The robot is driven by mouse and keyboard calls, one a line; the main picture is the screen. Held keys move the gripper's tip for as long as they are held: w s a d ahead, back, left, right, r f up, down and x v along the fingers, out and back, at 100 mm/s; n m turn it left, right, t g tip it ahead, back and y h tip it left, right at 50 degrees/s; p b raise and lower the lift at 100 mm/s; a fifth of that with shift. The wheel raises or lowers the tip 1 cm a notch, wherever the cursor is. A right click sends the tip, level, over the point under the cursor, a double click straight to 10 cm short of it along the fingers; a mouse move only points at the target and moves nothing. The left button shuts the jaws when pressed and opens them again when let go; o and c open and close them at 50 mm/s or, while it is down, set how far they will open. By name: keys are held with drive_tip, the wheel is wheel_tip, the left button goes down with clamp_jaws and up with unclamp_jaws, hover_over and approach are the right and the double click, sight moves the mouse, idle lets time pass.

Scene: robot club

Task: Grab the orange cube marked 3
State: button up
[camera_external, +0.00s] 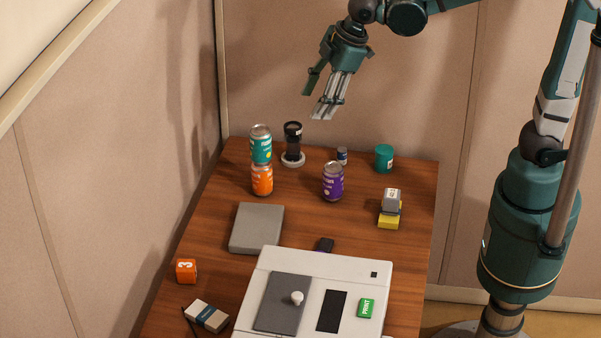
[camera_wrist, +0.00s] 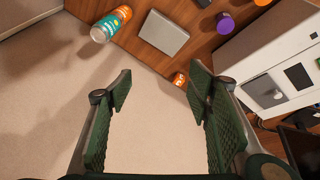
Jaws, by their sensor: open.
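The orange cube (camera_external: 186,271) sits near the left edge of the wooden table, with a white 3 on a visible face. It also shows small in the wrist view (camera_wrist: 179,79), close to the right fingertip in the picture. My gripper (camera_external: 317,105) is high above the far end of the table, well apart from the cube. In the wrist view my gripper (camera_wrist: 158,88) has its two green fingers spread wide with nothing between them except distant floor or wall.
A white machine (camera_external: 378,285) with a green PRINT button stands right of the cube. A grey slab (camera_external: 257,228) lies behind it, and a small white box (camera_external: 206,316) lies in front. Teal (camera_external: 260,143), orange (camera_external: 262,181) and purple (camera_external: 333,182) cans stand farther back.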

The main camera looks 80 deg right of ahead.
drive_tip(key=w+a+f+n+g, duration=0.1)
drive_tip(key=w+a+f+n, duration=0.15)
drive_tip(key=w, duration=0.35)
drive_tip(key=w+a+f+n, duration=0.1)
drive_tip(key=w+a+f, duration=0.15)
drive_tip(key=w, duration=0.25)
drive_tip(key=n+g, duration=0.4)
drive_tip(key=n, duration=0.6)
hover_over(186, 265)
drive_tip(key=shift+m+h, duration=0.25)
drive_tip(key=shift+h, duration=0.05)
wheel_tip(186, 265, down, 31)
drive_tip(key=shift+d+f, duration=0.1)
drive_tip(key=shift+f, duration=0.35)
drive_tip(key=shift+f, duration=0.1)
drive_tip(key=shift+f, duration=1.2)
drive_tip(key=shift+f, duration=0.1)
